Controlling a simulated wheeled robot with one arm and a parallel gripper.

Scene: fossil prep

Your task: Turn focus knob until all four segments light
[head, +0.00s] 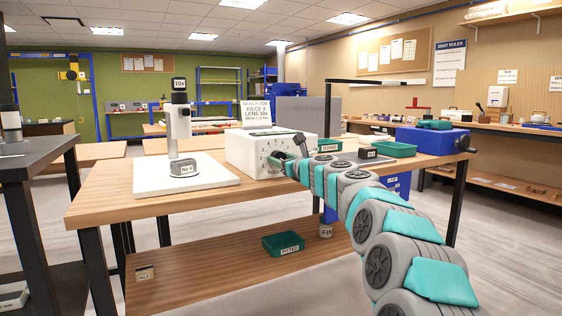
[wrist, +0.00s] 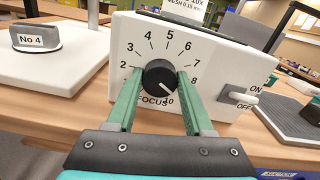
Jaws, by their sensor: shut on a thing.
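The black focus knob (wrist: 160,77) sits on the front of a white control box (wrist: 225,55), which also shows in the head view (head: 262,146). A dial numbered around the knob reads 2 to 8, with 10 at the bottom. A white mark on the knob points to the lower right. My gripper (wrist: 159,80) is shut on the knob, one green finger on each side. The right finger covers part of the dial past 8. In the head view my gripper (head: 288,165) reaches the box's front, and the knob is hidden. No lit segments can be made out.
An ON/OFF toggle switch (wrist: 240,92) is right of the knob. A microscope stand (head: 178,125) marked 10x and a piece labelled No 4 (head: 184,168) stand on a white board left of the box. Green trays (head: 395,149) and a blue case (head: 430,139) are to the right.

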